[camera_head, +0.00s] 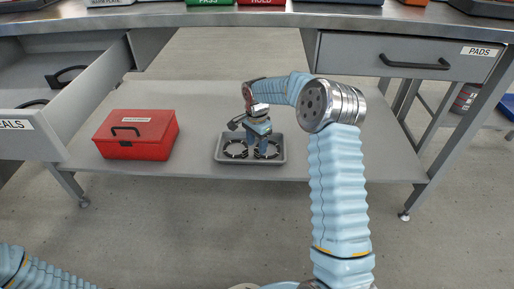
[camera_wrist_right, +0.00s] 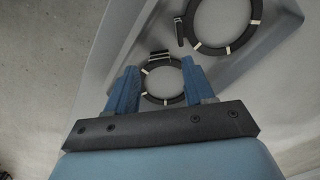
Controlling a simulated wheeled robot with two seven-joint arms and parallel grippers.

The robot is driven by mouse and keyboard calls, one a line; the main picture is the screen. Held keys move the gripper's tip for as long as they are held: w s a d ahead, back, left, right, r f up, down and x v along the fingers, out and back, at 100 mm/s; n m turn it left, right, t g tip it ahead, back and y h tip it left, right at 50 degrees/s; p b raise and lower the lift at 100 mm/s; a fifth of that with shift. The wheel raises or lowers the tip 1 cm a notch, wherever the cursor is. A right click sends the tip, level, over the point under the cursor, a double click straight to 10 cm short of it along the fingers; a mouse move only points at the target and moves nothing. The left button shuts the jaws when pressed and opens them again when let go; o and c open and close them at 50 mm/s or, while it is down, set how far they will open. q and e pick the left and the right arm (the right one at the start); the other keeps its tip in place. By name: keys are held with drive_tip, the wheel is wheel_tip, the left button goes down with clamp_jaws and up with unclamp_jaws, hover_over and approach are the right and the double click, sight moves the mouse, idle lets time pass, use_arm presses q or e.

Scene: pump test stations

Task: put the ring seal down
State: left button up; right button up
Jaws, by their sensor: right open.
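Two dark ring seals with pale marks lie in a grey tray (camera_head: 250,161) on the lower shelf. The left ring (camera_head: 235,157) is clear of the gripper in the head view. The right ring (camera_head: 276,153) is partly hidden behind my right gripper (camera_head: 262,153). In the wrist view my right gripper (camera_wrist_right: 161,85) is open, its two blue fingers either side of one ring (camera_wrist_right: 164,101). I cannot tell whether they touch it. The other ring (camera_wrist_right: 212,48) lies beyond, to the upper right. Only part of my left arm shows at the lower left; its gripper is out of view.
A red box (camera_head: 155,147) with a black handle stands on the shelf left of the tray. An open drawer (camera_head: 40,128) juts out at the left. A closed drawer labelled PADS (camera_head: 415,62) is at the right. The worktop edge (camera_head: 250,18) runs above; the shelf right of the tray looks clear.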

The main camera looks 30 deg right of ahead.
wheel_tip(320, 180, up, 9)
drive_tip(key=p, duration=0.1)
drive_tip(key=shift+p, duration=0.35)
idle(1.1)
